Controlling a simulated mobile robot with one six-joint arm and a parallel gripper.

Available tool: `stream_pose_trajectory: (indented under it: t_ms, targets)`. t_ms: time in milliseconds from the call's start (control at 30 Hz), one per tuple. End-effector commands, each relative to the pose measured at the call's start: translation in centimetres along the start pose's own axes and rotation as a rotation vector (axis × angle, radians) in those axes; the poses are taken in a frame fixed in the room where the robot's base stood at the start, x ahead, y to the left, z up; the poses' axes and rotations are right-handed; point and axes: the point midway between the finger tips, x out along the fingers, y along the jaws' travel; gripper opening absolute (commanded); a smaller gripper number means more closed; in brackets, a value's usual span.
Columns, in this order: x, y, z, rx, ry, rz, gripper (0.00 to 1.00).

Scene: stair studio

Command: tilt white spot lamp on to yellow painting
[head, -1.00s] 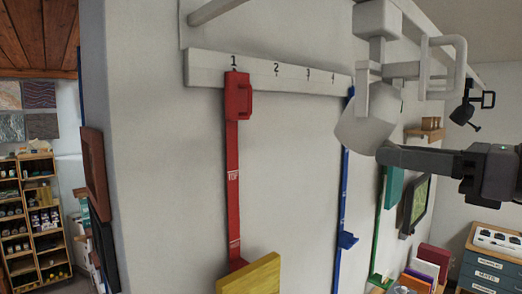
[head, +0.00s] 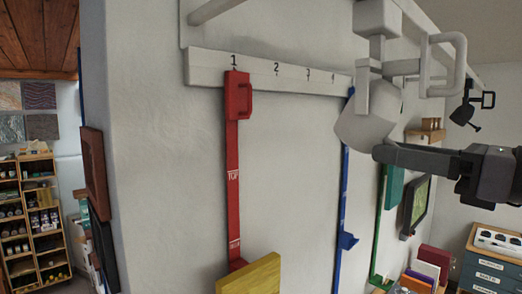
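The white spot lamp (head: 366,119) hangs from a rail at the upper right, its wide head pointing down and left. A white loop handle (head: 459,65) sticks out to the right of its bracket. A yellow panel (head: 252,275), likely the yellow painting, shows at the bottom edge by the foot of the red hanger; most of it is cut off. My dark gripper (head: 381,153) comes in from the right, its tip at the lower right rim of the lamp head. I cannot tell whether it touches, or whether the fingers are apart.
A red hanger (head: 233,170) and a blue hanger (head: 344,190) hang from a white numbered rail (head: 212,67). A green hanger (head: 381,225) is further right. A black lamp (head: 463,113) hangs behind. A drawer cabinet (head: 490,262) stands at the lower right.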

Motion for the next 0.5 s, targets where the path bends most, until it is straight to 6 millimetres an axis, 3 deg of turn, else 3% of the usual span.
stream_pose_trajectory:
  t_ms: [367,500]
  targets:
    - [-0.2,-0.1,-0.1,0.001,0.002,-0.001,0.47]
    - [-2.2,-0.2,-0.4,0.0,0.002,-0.006,0.47]
